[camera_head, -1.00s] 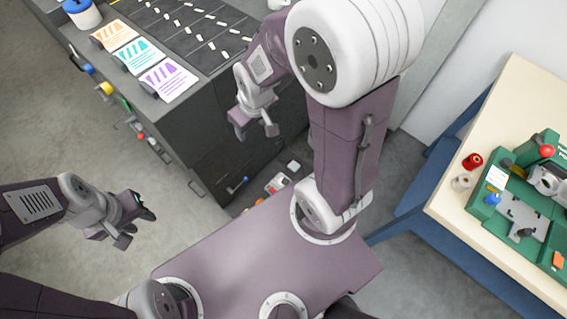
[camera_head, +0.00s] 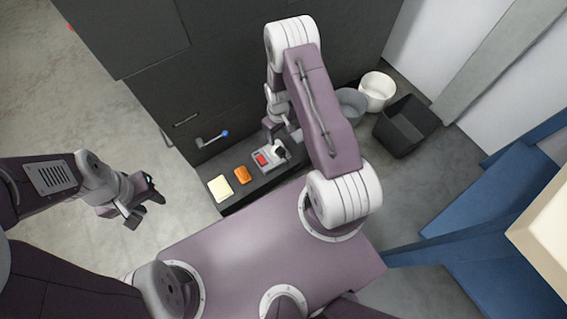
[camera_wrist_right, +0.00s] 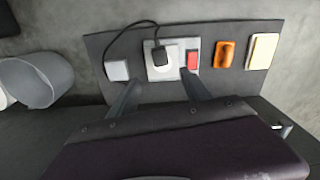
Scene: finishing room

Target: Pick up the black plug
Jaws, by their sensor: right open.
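The black plug (camera_wrist_right: 163,54) sits in a white socket (camera_wrist_right: 158,72) in the right wrist view, with a black cord curving off to the left. In the head view the plug (camera_head: 279,149) shows small, partly beside my right gripper (camera_head: 279,134). In the wrist view my right gripper (camera_wrist_right: 161,84) is open, its two fingers apart on either side below the socket and plug, with nothing between them. My left gripper (camera_head: 144,204) is out to the left over the floor, open and empty.
Beside the socket are a red switch (camera_wrist_right: 193,55), an orange block (camera_wrist_right: 224,54), a cream pad (camera_wrist_right: 262,52) and a grey box (camera_wrist_right: 117,70), on a dark low panel (camera_head: 235,205). A dark cabinet (camera_head: 160,85) rises behind. Bins (camera_head: 405,127) stand right.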

